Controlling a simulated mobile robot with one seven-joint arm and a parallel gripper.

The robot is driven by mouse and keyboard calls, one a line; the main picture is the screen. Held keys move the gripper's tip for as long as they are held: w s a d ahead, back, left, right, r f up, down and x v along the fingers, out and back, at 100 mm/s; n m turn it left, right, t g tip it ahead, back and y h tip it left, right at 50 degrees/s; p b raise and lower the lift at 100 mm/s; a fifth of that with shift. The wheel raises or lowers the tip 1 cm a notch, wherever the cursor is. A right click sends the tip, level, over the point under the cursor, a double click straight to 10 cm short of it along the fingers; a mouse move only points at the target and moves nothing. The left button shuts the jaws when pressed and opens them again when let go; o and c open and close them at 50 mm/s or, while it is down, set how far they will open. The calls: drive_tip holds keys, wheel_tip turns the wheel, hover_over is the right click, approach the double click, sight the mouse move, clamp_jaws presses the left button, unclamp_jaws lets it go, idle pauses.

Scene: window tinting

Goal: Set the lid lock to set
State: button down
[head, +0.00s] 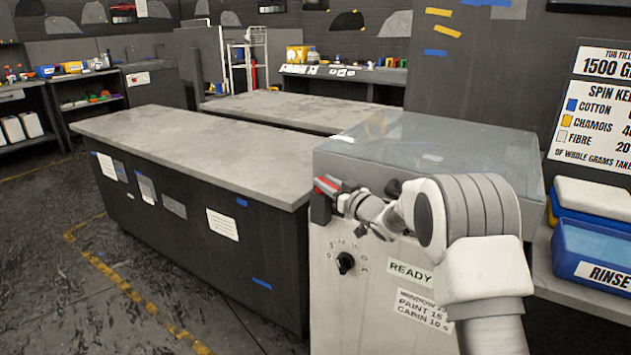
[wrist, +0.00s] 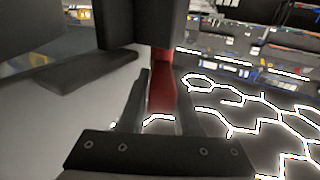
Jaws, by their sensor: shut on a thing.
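The lid lock is a red lever (head: 327,186) on a dark block (head: 320,207) at the upper left corner of the light grey machine (head: 330,290). The red lever also shows in the wrist view (wrist: 162,85), running down between my fingers. My gripper (wrist: 160,95) is shut on the red lever; in the head view my gripper (head: 343,202) reaches the block from the right. The machine's clear lid (head: 440,145) lies over its top and looks closed. My fingers partly hide the lever, and I cannot read any lock marking.
A black dial (head: 345,263) and a READY label (head: 410,273) are on the machine's front below my arm. A long grey-topped counter (head: 190,150) stands close on the left. A blue RINSE tub (head: 590,255) stands on the right. Floor is open at left.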

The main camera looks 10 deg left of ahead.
idle(0.5)
drive_tip(key=c, duration=0.7)
unclamp_jaws()
drive_tip(key=shift+d, duration=0.1)
drive_tip(key=p+v, duration=0.2)
drive_tip(key=v, duration=1.5)
drive_tip(key=shift+s+d+p, duration=0.1)
drive_tip(key=shift+d+p, duration=0.1)
drive_tip(key=shift+p, duration=0.2)
